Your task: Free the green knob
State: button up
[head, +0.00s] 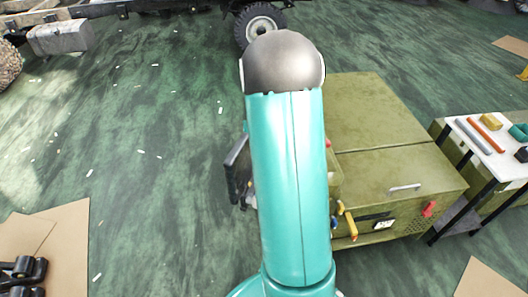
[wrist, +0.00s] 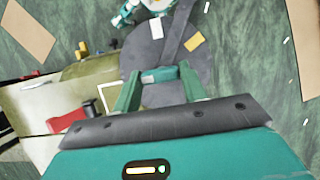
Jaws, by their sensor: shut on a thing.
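My gripper (wrist: 158,78) shows in the wrist view, its two teal fingers closed around a small pale grey-green piece (wrist: 160,75). I cannot tell for sure whether this piece is the green knob, and no other green knob shows clearly. In the head view my teal arm hides the gripper's fingers and the near left side of the olive cabinet (head: 375,110). In the wrist view the cabinet (wrist: 40,100) is to the left of the fingers. A red handle (wrist: 68,121) shows there, left of the gripper.
A small table (head: 465,130) with rods and blocks stands on the right. A wheeled vehicle (head: 260,25) is at the back. Green floor (head: 130,150) lies open on the left.

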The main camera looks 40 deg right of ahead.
jog(key=o, duration=1)
jog(key=shift+r, duration=0.15)
jog(key=v, duration=1.3)
jog(key=shift+w+d+r, duration=0.1)
jog(key=shift+w+r, duration=0.1)
